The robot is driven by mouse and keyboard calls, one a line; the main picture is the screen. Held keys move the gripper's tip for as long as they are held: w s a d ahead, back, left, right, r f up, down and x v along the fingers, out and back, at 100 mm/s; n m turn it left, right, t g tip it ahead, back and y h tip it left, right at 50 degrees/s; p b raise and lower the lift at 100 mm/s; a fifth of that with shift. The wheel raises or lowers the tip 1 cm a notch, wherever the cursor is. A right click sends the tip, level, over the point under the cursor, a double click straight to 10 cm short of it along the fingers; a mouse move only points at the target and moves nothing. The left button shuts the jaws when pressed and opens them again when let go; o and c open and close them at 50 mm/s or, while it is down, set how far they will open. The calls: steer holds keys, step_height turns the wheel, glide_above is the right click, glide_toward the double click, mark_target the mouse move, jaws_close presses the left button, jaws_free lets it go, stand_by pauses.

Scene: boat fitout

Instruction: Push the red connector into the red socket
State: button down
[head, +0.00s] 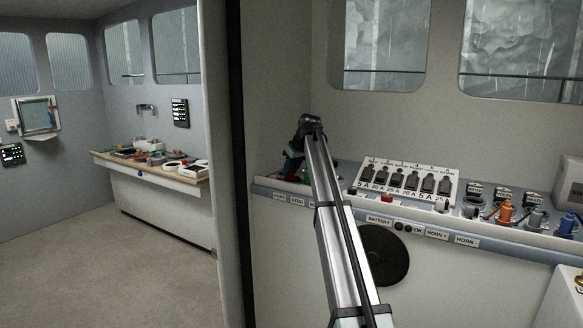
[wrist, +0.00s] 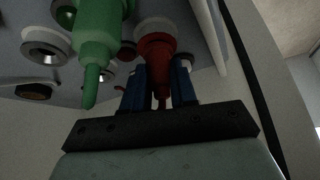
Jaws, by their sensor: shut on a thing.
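The red connector (wrist: 156,58) is in the middle of the wrist view, between the two blue fingers of my gripper (wrist: 160,72). My gripper is shut on it. The connector's far end points at a pale round socket rim (wrist: 152,27) on the panel. It overlaps that rim in the picture; I cannot tell how deep it sits, and the socket's colour is mostly hidden. In the head view my gripper (head: 295,162) is at the left end of the panel shelf, and my arm hides most of the connector and socket.
A green connector (wrist: 97,40) stands close to the left of the red one. Bare metal-ringed sockets (wrist: 45,42) lie further left. Orange (head: 506,212) and blue (head: 567,225) connectors are at the shelf's right. A wall edge (head: 236,150) stands left of my gripper.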

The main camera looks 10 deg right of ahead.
steer(key=c, duration=0.8)
jaws_free()
steer(key=v, duration=1.3)
steer(key=shift+s+d+r, duration=0.15)
steer(key=shift+r, duration=0.2)
